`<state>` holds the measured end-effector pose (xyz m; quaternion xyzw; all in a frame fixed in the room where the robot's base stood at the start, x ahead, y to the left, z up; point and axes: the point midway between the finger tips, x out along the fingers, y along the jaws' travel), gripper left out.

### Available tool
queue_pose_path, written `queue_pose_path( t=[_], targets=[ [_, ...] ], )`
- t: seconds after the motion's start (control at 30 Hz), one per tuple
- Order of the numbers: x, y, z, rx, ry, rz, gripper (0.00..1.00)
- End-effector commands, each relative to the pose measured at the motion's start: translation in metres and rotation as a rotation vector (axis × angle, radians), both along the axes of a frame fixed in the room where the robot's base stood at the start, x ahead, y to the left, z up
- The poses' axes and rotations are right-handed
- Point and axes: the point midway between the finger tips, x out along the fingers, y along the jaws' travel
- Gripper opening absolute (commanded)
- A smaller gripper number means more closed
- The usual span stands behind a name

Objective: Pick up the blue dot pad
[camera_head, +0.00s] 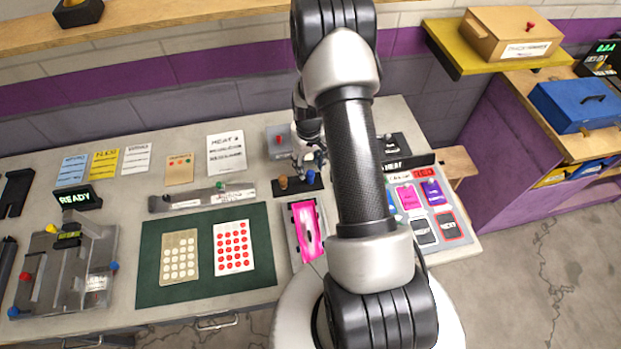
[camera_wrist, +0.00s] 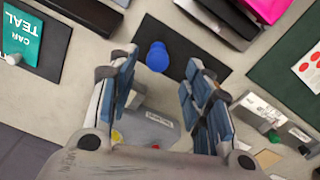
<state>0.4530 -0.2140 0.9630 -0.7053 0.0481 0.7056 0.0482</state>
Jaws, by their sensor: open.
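The blue dot pad (camera_head: 310,177) is a small blue knob-like piece on a black mat on the counter, beside a brown one (camera_head: 283,183). In the wrist view the blue dot pad (camera_wrist: 157,56) shows on the black mat (camera_wrist: 180,40), seen in the gap between the fingertips. My gripper (camera_wrist: 160,74) is open and empty, with one finger on each side of the pad in the picture. In the head view my gripper (camera_head: 305,160) is just behind the pad and partly hidden by my arm. The brown piece is not clear in the wrist view.
A grey box with a red button (camera_head: 279,141) stands behind the mat. A pink piece in a tray (camera_head: 307,229) lies in front. A green mat (camera_head: 205,286) with two dotted cards is at left. Labelled cards (camera_head: 434,192) lie at right.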

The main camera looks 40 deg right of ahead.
Motion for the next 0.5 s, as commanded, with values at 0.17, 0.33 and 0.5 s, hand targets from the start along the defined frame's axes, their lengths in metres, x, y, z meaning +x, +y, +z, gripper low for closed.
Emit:
queue_pose_path(
  t=[0.17, 0.33, 0.5],
  targets=[
    [-0.001, -0.001, -0.012, 0.001, 0.002, -0.001, 0.46],
    [-0.005, -0.003, -0.038, 0.001, 0.002, -0.001, 0.46],
    [-0.004, -0.003, -0.055, 0.001, 0.000, 0.000, 0.46]
  ],
)
